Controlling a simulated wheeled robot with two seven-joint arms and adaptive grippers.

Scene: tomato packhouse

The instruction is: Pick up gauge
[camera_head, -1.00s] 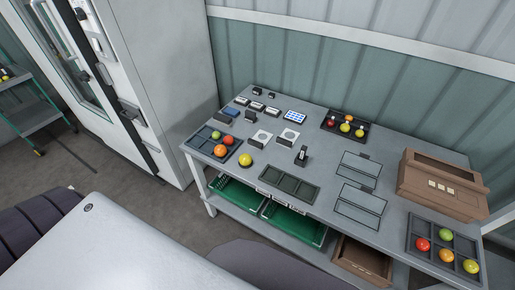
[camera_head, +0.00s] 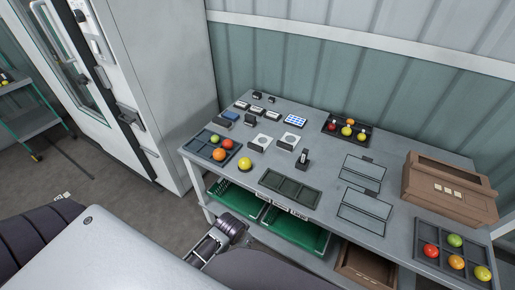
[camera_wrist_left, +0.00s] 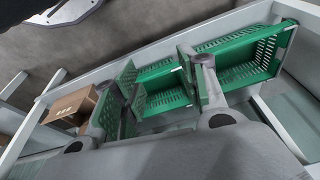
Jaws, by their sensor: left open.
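A small dark upright device with a pale face (camera_head: 302,160) stands on the grey table (camera_head: 225,172), behind the dark empty tray. It may be the gauge, but it is too small to be sure. My left gripper (camera_head: 208,247) is low in front of the table's front left edge, below the tabletop and well apart from the device. In the left wrist view its two fingers (camera_wrist_left: 157,78) are spread and empty, with green crates behind them. The device does not show in that view. My right gripper is not in view.
Green crates (camera_head: 238,199) sit on the shelf below the tabletop. Trays of tomatoes stand at the left (camera_head: 196,151), back (camera_head: 329,124) and right front (camera_head: 424,228). Two white-topped blocks (camera_head: 260,142) stand left of the device. A brown box (camera_head: 450,187) stands at the right.

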